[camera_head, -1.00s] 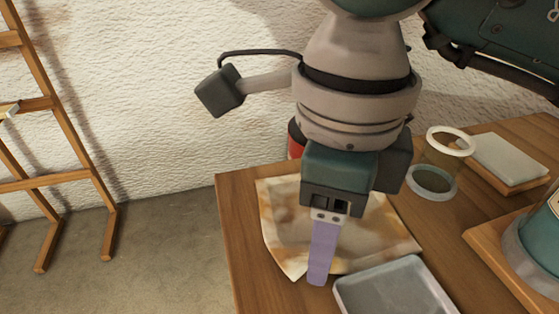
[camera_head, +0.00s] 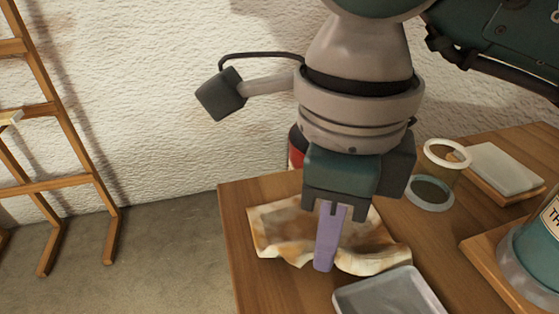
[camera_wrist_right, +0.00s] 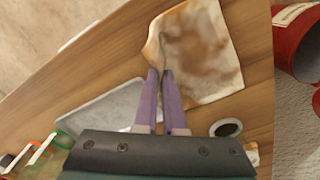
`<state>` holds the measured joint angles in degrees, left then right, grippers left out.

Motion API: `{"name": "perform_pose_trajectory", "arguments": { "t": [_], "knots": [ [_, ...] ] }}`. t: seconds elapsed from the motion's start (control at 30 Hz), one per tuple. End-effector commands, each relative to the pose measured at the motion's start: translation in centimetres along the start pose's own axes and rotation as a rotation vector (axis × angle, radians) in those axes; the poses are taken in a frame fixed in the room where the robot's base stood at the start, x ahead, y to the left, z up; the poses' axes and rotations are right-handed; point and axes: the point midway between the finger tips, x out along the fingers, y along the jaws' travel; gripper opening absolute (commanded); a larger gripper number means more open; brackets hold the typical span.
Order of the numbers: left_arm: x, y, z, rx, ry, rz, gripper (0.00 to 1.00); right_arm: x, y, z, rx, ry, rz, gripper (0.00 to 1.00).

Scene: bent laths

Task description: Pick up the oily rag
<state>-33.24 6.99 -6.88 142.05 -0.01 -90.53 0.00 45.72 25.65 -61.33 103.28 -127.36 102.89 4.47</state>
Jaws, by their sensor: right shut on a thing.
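The oily rag (camera_head: 273,236) is a cream cloth with brown stains. It lies rumpled on the wooden table near its left edge, with its near edge raised in folds. My right gripper (camera_head: 325,264) points down over the rag, its purple fingers hiding part of it. In the right wrist view, the right gripper (camera_wrist_right: 160,76) has its fingertips close together on a fold at the edge of the rag (camera_wrist_right: 205,55). Most of the rag spreads beyond the fingers and still appears to rest on the table. My left gripper is not in view.
A grey tray (camera_head: 390,295) lies close in front of the rag. A glass jar (camera_head: 432,190), a pale pad on a wooden block (camera_head: 505,168) and a teal container (camera_head: 535,245) stand to the right. A red object (camera_head: 296,155) is behind the gripper. A wooden rack (camera_head: 60,115) stands left.

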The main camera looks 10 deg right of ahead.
Motion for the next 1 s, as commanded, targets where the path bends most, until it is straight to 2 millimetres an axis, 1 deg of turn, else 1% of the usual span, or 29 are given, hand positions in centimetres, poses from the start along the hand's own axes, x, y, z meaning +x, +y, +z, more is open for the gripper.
{"name": "perform_pose_trajectory", "arguments": {
  "t": [0.03,0.33,0.4,0.5,0.77,0.83,0.87,0.93,1.0],
  "knots": [
    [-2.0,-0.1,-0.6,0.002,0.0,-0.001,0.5,-2.4,-0.1,0.0,-0.001,-0.001,-0.002,0.0],
    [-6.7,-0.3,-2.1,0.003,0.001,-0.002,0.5,-8.9,-0.1,0.0,0.0,-0.003,-0.005,0.0],
    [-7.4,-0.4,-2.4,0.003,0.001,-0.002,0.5,-9.9,-0.1,0.0,0.0,-0.002,-0.003,0.0],
    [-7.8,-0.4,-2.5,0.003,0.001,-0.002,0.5,-10.6,-0.1,0.0,0.001,-0.001,-0.004,0.0],
    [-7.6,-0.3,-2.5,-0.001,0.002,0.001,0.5,-10.4,-0.1,0.0,0.002,-0.002,-0.004,0.0],
    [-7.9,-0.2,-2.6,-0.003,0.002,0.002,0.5,-10.8,-0.1,0.0,0.001,-0.002,-0.004,0.0],
    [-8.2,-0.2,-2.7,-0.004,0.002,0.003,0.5,-11.3,-0.1,0.0,0.001,-0.003,-0.004,0.0],
    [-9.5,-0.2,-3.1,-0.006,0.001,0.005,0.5,-13.1,-0.1,0.0,0.0,-0.003,-0.005,0.0],
    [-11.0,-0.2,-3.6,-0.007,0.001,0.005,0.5,-15.3,-0.1,0.1,0.0,-0.005,-0.007,0.0]
  ]
}}
